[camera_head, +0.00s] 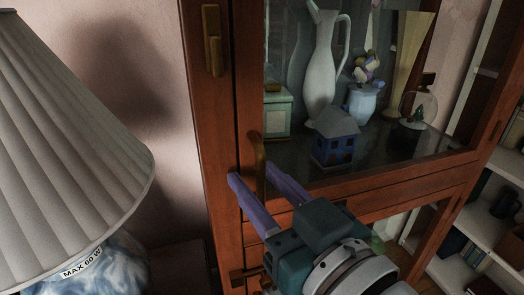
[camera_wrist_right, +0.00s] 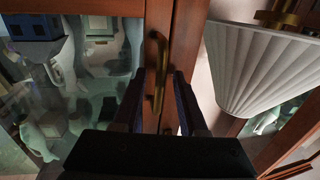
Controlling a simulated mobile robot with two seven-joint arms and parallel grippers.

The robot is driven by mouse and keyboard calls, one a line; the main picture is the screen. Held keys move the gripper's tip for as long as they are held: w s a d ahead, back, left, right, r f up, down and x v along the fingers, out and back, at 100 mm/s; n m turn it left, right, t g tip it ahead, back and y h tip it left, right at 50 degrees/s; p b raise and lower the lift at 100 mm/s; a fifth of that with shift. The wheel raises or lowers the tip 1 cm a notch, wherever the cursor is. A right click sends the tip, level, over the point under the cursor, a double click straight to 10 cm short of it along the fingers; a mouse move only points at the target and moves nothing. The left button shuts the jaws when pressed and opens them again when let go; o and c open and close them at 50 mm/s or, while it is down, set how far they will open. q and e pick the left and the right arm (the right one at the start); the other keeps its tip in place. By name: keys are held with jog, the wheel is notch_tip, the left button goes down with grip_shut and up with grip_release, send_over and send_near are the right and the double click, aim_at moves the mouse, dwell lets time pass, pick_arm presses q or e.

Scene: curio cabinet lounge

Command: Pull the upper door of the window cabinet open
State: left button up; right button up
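The window cabinet's upper door (camera_head: 249,75) has a reddish-brown wooden frame around a glass pane and looks shut. Its curved brass handle (camera_head: 257,160) is upright on the left stile, and it also shows in the right wrist view (camera_wrist_right: 157,75). My right gripper (camera_head: 256,176) has its two purple fingers apart, one on each side of the handle's lower part. In the right wrist view the handle stands between the dark fingers (camera_wrist_right: 157,88), with gaps visible. I cannot tell whether either finger touches it. My left gripper is not in view.
Behind the glass are a white pitcher (camera_head: 321,70), a small blue house (camera_head: 335,140) and a vase (camera_head: 361,103). A pleated lampshade (camera_head: 70,130) stands close on the left. Open shelves (camera_head: 480,222) are at the right. A lower brass fitting (camera_head: 237,276) sits below the door.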

grip_shut()
dwell(1.2)
